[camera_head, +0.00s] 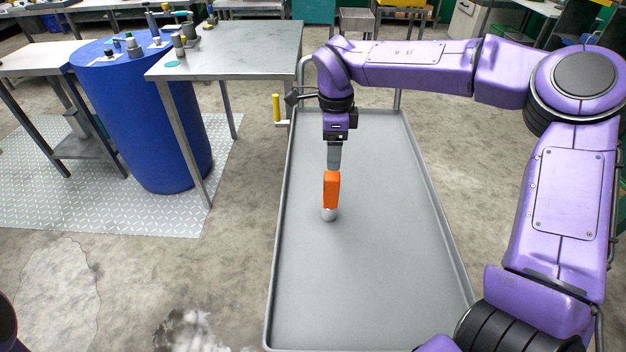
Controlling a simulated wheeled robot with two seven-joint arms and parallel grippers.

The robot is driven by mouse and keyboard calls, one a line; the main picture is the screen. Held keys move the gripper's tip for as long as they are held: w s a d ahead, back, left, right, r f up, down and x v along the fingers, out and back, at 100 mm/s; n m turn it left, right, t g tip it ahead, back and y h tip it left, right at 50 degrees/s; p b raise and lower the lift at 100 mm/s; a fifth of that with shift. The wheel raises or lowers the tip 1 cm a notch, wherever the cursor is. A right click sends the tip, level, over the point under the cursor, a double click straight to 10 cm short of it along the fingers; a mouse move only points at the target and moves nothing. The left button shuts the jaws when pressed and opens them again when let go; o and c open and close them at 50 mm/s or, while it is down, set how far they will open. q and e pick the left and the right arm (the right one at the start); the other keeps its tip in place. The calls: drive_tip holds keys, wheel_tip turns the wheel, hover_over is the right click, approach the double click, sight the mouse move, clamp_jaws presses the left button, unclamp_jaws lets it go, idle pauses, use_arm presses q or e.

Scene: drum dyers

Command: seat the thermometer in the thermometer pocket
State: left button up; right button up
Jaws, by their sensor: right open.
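My right gripper (332,192) hangs straight down over the grey tray of a cart (370,285). An orange part shows at its lower end, side-on. Its jaws are open, though the gap between the fingers does not show from here. A small pale grey, rounded thing (329,214) shows right below the orange part; I cannot tell if it touches the gripper or whether it is the thermometer. A blue drum (145,125) stands at the left, with several small grey fittings on its lid (135,47). I cannot pick out the thermometer pocket among them. My left gripper is out of view.
A grey metal table (245,50) stands between drum and cart, with small grey pieces near its left edge. A yellow-handled lever (276,108) sticks out by the cart's far left corner. Another table (35,58) stands left of the drum. The rest of the tray is bare.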

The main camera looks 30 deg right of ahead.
sight(333, 175)
drive_tip(key=shift+a+f, duration=0.25)
drive_tip(key=shift+f, duration=0.75)
drive_tip(key=s+f, duration=0.2)
drive_tip(key=shift+s+d+f, duration=0.1)
drive_tip(key=shift+s, duration=0.2)
drive_tip(key=f, duration=0.1)
drive_tip(key=w+f, duration=0.1)
drive_tip(key=f, duration=0.1)
drive_tip(key=f+p, duration=0.1)
drive_tip(key=f, duration=0.1)
drive_tip(key=shift+w+f, duration=0.2)
drive_tip(key=shift+w, duration=0.2)
drive_tip(key=shift+f, duration=0.25)
drive_tip(key=shift+s+r, duration=0.25)
drive_tip(key=shift+s, duration=0.15)
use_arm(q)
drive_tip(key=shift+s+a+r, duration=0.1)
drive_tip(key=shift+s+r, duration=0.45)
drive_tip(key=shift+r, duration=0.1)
use_arm(e)
drive_tip(key=shift+w+f, duration=0.1)
drive_tip(key=c, duration=1.2)
